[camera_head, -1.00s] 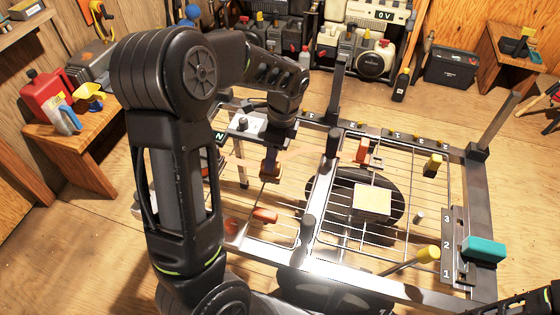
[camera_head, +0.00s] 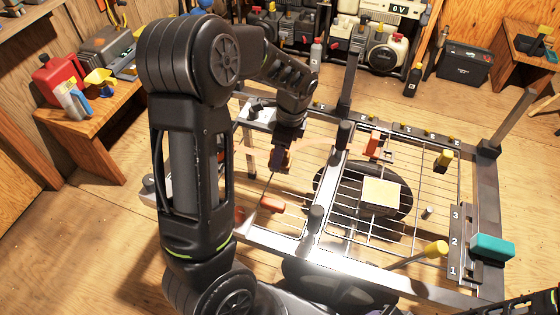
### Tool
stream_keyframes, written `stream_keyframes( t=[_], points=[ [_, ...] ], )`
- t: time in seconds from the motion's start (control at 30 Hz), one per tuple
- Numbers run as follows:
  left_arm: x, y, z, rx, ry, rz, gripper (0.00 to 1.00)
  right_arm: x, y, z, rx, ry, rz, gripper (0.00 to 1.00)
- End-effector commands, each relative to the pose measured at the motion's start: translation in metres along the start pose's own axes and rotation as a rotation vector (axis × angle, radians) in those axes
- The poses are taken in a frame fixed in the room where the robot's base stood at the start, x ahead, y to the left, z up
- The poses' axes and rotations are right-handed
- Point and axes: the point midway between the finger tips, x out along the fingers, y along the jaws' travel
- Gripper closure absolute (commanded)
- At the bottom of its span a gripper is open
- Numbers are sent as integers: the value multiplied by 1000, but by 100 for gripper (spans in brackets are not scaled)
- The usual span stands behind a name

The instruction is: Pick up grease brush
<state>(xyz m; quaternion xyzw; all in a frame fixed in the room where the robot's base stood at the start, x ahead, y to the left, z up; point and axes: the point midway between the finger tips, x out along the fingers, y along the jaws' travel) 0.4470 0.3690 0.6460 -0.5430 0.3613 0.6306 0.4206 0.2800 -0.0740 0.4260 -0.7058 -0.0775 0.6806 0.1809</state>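My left arm comes in from the left and reaches over the wire-rack table. Its gripper (camera_head: 283,158) points down above the left part of the rack, with a brownish shape and a thin dark line at its tip. I cannot tell whether it holds anything. I cannot single out the grease brush for certain. A thin rod with a yellow end (camera_head: 436,248) lies at the front right of the rack. A red-orange piece (camera_head: 271,204) lies on the left part, below my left gripper. Only a dark part of my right arm shows at the bottom right corner.
The rack (camera_head: 405,232) carries a pale block (camera_head: 381,194), an orange-red piece (camera_head: 373,143), a yellow piece (camera_head: 444,158) and a teal block (camera_head: 492,247) on its right edge. Posts (camera_head: 515,115) rise from the frame. A wooden bench (camera_head: 95,135) stands at the left.

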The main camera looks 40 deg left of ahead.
Motion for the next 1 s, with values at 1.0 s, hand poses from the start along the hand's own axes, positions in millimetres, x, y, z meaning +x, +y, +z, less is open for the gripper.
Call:
stream_keyframes(
  t=[1.0],
  points=[
    [45,1,0,0,0,1,41,10,4,0,1,0,0,49]
  ],
)
